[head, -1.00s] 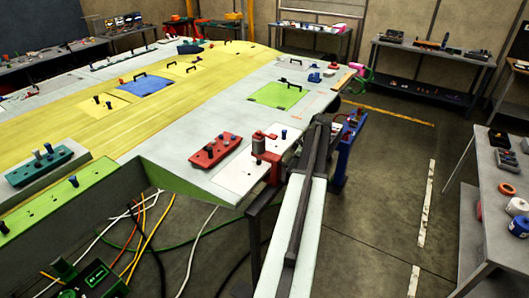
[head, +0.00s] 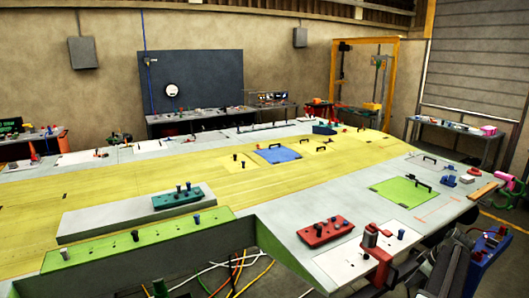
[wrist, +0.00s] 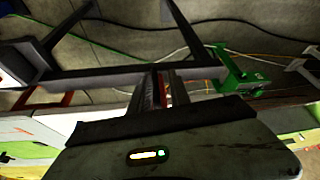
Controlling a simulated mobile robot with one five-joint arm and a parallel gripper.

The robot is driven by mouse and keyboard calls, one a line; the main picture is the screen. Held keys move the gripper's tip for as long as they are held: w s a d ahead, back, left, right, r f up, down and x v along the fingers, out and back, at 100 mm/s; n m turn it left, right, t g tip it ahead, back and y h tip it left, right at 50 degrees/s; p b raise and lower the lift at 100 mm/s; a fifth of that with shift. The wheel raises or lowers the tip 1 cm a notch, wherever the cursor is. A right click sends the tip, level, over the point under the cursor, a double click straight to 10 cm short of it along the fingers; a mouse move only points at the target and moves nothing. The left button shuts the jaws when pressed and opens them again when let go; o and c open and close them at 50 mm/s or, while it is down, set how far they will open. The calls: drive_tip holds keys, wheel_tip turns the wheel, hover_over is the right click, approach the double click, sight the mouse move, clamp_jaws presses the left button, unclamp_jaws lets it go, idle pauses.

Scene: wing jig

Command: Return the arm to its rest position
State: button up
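My gripper (wrist: 161,90) shows in the wrist view as two dark fingers close together beyond the dark wrist housing. A thin reddish and pale strip shows between them, and I cannot tell whether it is background or something held. In the head view, part of my arm shows at the lower right edge, beside the red clamp (head: 377,250) at the wing's near corner. The gripper itself cannot be made out there.
The wing (head: 330,195) fills the middle, with a red block (head: 325,231), teal block (head: 178,197), blue panel (head: 278,154) and green panel (head: 402,190). A blue device (head: 490,245) stands at right. A green box (wrist: 240,72) with cables shows in the wrist view.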

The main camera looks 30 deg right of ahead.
drive_tip(key=w+a+f+g, duration=0.1)
drive_tip(key=w+a, duration=0.7)
drive_tip(key=a, duration=0.4)
drive_tip(key=w+a+g, duration=0.1)
drive_tip(key=w+a, duration=0.8)
drive_tip(key=a, duration=0.3)
drive_tip(key=w+a+f+g, duration=0.1)
drive_tip(key=w+a, duration=0.7)
drive_tip(key=a, duration=0.4)
drive_tip(key=a+m+h, duration=0.1)
drive_tip(key=a+m, duration=0.1)
drive_tip(key=a, duration=2.7)
wheel_tip(320, 180, down, 12)
drive_tip(key=s+a+g+b, duration=0.1)
drive_tip(key=b, duration=1)
drive_tip(key=shift+s+a+r+b, duration=0.15)
drive_tip(key=shift+s+a+b, duration=0.1)
drive_tip(key=shift+s+b, duration=0.15)
